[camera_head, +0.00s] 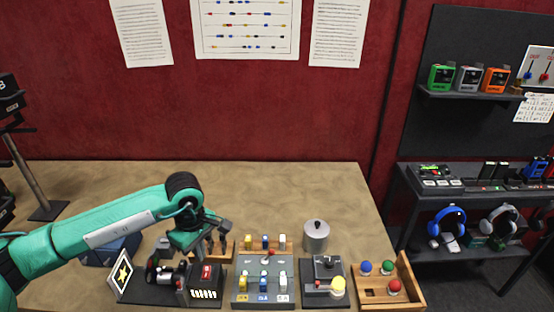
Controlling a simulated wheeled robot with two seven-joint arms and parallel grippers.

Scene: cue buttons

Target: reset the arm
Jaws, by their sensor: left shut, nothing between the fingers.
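My left arm (120,225) is teal and reaches in from the left over the table. Its left gripper (214,238) points down above the left part of the row of devices, near a black box with a red display (206,281). It is shut and holds nothing. The fingertips are small and dark against the things behind, so I cannot tell how near they are to them. A grey panel (264,273) with a red-tipped lever and yellow, blue and white switches stands right of the gripper. My right gripper is not in view.
On the tan table (330,185) stand a star card (122,276), a metal canister (316,236), a dark device with a yellow knob (338,287) and a wooden tray (411,285) with coloured balls. The table's back is clear. Shelves (480,188) stand at the right.

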